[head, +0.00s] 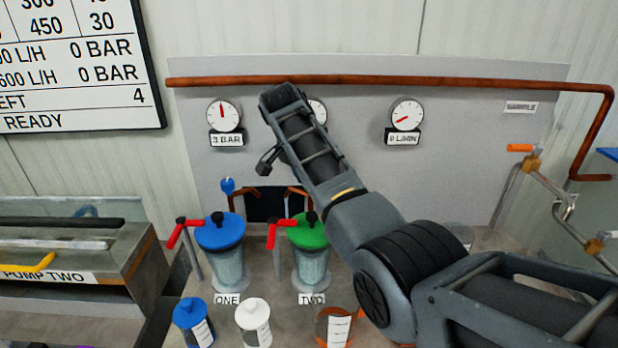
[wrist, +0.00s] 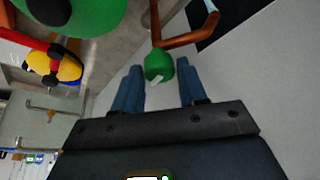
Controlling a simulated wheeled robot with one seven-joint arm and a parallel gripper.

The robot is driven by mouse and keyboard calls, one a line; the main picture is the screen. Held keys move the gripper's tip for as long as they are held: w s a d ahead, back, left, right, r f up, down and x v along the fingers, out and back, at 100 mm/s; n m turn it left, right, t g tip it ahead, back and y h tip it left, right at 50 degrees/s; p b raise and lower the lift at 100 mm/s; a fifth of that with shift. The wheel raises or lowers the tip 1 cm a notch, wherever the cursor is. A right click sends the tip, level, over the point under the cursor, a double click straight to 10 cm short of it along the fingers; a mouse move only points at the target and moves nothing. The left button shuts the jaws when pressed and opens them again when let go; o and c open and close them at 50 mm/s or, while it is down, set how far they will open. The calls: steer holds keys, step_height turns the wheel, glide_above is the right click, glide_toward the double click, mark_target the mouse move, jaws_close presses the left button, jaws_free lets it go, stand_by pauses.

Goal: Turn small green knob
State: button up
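The small green knob (wrist: 158,66) shows in the wrist view, on the end of a copper pipe, with a small pale mark on it. My gripper (wrist: 161,72) is open, its two blue fingers on either side of the knob in the picture. A gap shows between the knob and each finger; I cannot tell how deep the knob sits between them. In the head view my arm reaches up to the grey panel (head: 480,170) and hides the small green knob; my fingers do not show there.
A vessel with a large green lid (head: 309,232) stands below my arm, labelled TWO. A blue-lidded vessel (head: 220,232) is left of it, both near red handles. A small blue knob (head: 227,186) is above. A copper pipe (head: 420,80) crosses the panel top.

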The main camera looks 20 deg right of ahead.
steer(key=o, duration=0.3)
steer(key=b+v, duration=0.1)
steer(key=v, duration=0.6)
steer(key=shift+r, duration=0.4)
steer(key=shift+s, duration=0.15)
